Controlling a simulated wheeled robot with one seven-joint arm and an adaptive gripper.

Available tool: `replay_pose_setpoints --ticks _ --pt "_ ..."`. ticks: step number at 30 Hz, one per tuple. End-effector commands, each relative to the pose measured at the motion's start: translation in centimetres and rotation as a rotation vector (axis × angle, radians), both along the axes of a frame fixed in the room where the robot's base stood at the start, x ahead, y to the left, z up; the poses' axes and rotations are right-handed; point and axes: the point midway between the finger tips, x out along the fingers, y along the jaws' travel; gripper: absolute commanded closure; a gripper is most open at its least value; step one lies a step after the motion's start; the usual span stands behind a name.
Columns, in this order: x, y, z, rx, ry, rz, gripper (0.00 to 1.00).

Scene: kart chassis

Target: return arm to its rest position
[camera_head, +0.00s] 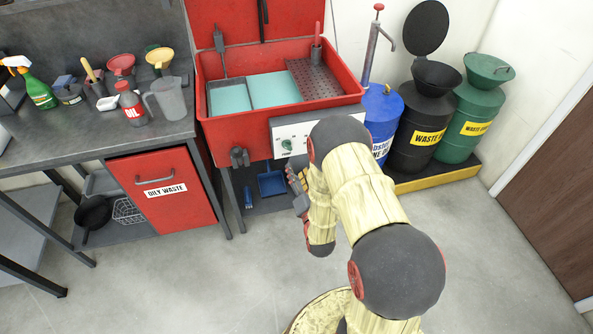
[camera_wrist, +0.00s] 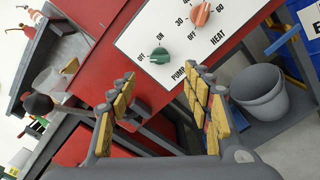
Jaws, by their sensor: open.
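My gripper (camera_head: 298,186) is in front of the red parts washer (camera_head: 215,127), a little below its white control panel (camera_head: 283,126). In the wrist view my gripper (camera_wrist: 160,88) has its two yellow-padded fingers spread apart with nothing between them. Beyond the fingertips is the control panel (camera_wrist: 140,42), with a green pump knob (camera_wrist: 160,55) and an orange heat knob (camera_wrist: 200,14). The fingers look apart from both knobs. My arm is bent, and it hides part of the panel's right side in the head view.
A grey bench (camera_head: 55,143) with bottles and funnels stands left, above a red oily waste bin (camera_head: 165,187). Blue (camera_head: 382,122), black (camera_head: 425,120) and green drums (camera_head: 478,118) stand right on a yellow-edged tray (camera_head: 440,178). A grey bucket (camera_wrist: 258,95) sits below the panel. Floor nearer me is clear.

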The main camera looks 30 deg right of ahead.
Motion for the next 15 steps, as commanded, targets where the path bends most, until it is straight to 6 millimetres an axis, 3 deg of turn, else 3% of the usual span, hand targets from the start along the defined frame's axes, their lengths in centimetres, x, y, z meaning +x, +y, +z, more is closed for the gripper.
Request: replay_pose_setpoints --ticks 15 --pt "0.03 0.00 -0.27 0.070 -0.010 0.000 0.50"
